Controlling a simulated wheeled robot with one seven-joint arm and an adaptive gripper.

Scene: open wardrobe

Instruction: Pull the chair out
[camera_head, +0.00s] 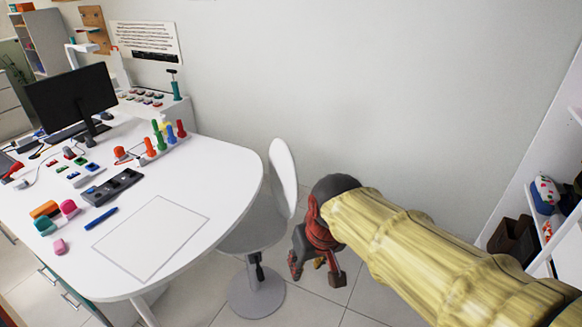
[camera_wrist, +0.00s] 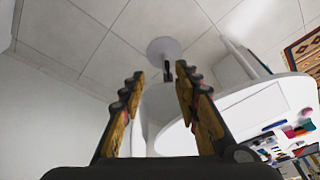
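A white chair (camera_head: 284,178) stands at the rounded right end of the white table (camera_head: 215,165). Its grey seat (camera_head: 252,228) is partly under the table edge, and its round base (camera_head: 256,295) rests on the floor. My gripper (camera_head: 316,272) is to the right of the chair, pointing down, apart from it in this view. In the wrist view my gripper (camera_wrist: 160,76) is open, with its two fingers spread and nothing clearly held. The chair's round base (camera_wrist: 164,47) shows beyond the fingertips, and a pale part of the chair shows between the fingers. Whether they touch it I cannot tell.
The table carries a monitor (camera_head: 72,98), colored pegs (camera_head: 163,134), a dark tray (camera_head: 112,187) and small items. A bare wall stands behind the chair. A white shelf unit (camera_head: 545,262) with items stands at the right. Tiled floor is open near the chair's base.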

